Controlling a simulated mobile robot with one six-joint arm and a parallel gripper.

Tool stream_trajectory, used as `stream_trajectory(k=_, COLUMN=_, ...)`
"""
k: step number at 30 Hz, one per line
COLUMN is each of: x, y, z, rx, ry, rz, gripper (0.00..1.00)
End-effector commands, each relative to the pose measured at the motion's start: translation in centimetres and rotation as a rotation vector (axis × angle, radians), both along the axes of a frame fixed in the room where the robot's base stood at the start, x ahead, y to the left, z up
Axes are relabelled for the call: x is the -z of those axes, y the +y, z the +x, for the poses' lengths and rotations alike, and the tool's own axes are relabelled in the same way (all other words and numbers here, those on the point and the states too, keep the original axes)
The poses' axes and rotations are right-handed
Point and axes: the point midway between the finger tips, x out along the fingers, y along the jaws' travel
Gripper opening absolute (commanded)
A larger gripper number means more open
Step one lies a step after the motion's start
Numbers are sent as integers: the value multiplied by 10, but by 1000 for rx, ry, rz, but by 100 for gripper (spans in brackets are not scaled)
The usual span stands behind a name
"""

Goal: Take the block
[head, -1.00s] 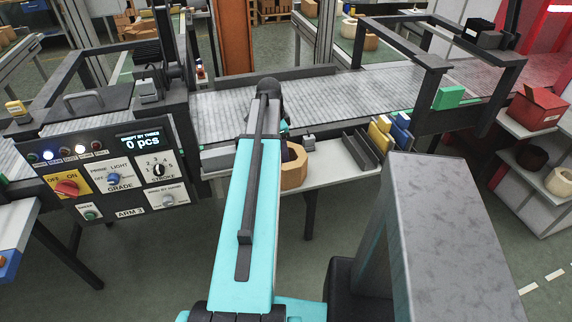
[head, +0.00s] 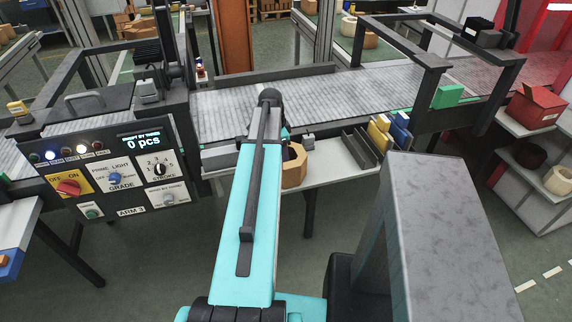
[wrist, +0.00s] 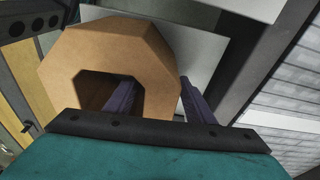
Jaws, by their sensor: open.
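The block (head: 294,169) is a tan, many-sided ring with a hollow middle. It sits on the pale side table in front of the conveyor, partly covered by my arm in the head view. In the wrist view the block (wrist: 110,45) fills the upper left, its opening facing me. My gripper (wrist: 157,88) is open, with two dark purple fingers. One finger reaches into the block's opening and the other is outside its right wall, so the wall lies between them. I cannot tell whether either finger touches it. The head view hides the fingers behind my arm.
The conveyor (head: 320,95) runs behind the table (head: 335,170). A control panel (head: 115,170) stands at left. A dark slotted rack (head: 360,150) and yellow and blue bins (head: 390,133) are right of the block. A red box (head: 537,106) is at far right.

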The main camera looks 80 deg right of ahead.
Motion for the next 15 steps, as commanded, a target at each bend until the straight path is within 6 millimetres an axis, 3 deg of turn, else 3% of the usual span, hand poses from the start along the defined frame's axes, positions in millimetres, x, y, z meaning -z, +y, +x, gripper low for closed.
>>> stream_trajectory(k=2, x=0, y=0, z=0, rx=0, ry=0, rz=0, gripper=46)
stream_trajectory(k=10, x=0, y=0, z=0, rx=0, ry=0, rz=0, gripper=0)
stream_trajectory(k=15, x=0, y=0, z=0, rx=-1, ry=0, rz=0, gripper=0)
